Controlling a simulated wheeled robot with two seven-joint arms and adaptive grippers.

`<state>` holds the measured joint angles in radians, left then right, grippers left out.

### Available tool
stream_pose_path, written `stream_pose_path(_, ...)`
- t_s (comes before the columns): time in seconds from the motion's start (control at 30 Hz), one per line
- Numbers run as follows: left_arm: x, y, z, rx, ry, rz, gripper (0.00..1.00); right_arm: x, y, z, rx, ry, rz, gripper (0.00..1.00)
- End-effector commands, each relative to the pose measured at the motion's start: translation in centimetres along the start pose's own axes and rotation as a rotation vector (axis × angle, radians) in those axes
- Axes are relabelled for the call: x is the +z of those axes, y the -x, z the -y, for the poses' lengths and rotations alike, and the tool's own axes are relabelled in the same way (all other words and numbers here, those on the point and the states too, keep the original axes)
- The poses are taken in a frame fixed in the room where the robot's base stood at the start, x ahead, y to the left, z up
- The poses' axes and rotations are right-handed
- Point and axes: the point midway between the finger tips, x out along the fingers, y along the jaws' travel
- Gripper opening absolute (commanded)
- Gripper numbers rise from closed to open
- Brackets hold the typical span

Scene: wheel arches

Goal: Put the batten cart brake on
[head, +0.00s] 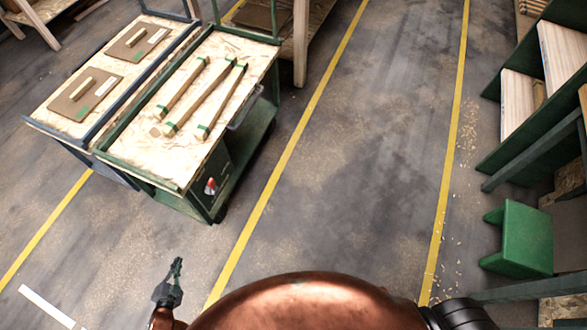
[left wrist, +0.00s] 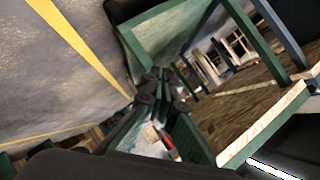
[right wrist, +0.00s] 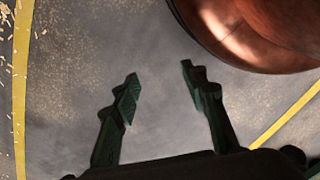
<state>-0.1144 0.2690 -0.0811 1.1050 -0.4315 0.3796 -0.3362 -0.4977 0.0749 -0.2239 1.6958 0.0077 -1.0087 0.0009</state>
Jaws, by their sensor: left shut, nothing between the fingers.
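The batten cart (head: 185,75) is green with a pale top; several battens with green ends (head: 187,92) lie on it. A small red and white brake lever (head: 210,186) sits on its dark near end panel; its setting is too small to tell. In the left wrist view a red piece (left wrist: 168,145) shows beside the fingers, by a green panel. My left gripper (head: 177,266) is shut and empty, short of the cart's near end and apart from it. My right gripper (right wrist: 158,82) is open and empty over bare floor in the right wrist view; it is outside the head view.
A second cart (head: 60,95) with flat brown boards stands close along the batten cart's left side. Yellow floor lines (head: 290,150) run past on the right, with clear floor between them. Green shelving (head: 500,150) and a green stool-like block (head: 522,240) stand at the right.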

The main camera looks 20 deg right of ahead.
Motion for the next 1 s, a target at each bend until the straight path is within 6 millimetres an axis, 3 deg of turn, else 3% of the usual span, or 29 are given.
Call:
stream_pose_path(0.03, -1.0, -1.9, 1.0, -0.031, -0.086, -0.073, 0.0, -0.3, 0.0, 0.2, -0.005, -0.006, 0.009, 0.4)
stream_pose_path(0.17, -6.5, -4.4, 5.3, -0.124, -0.316, -0.271, 0.0, -1.5, 3.4, 0.6, -0.015, -0.017, 0.024, 0.4)
stream_pose_path(0.3, -11.6, -5.1, 7.8, -0.204, -0.523, -0.442, 0.0, -2.0, 7.1, 0.7, -0.023, -0.027, 0.038, 0.4)
stream_pose_path(0.43, -14.8, -5.0, 8.9, -0.252, -0.652, -0.544, 0.0, -2.0, 9.7, 0.8, -0.028, -0.033, 0.046, 0.4)
stream_pose_path(0.6, -16.6, -4.6, 9.5, -0.281, -0.722, -0.601, 0.0, -2.0, 11.5, 0.8, -0.029, -0.036, 0.049, 0.4)
stream_pose_path(1.0, -16.9, -4.7, 9.6, -0.283, -0.725, -0.603, 0.0, -2.2, 11.6, 0.8, -0.031, -0.035, 0.043, 0.4)
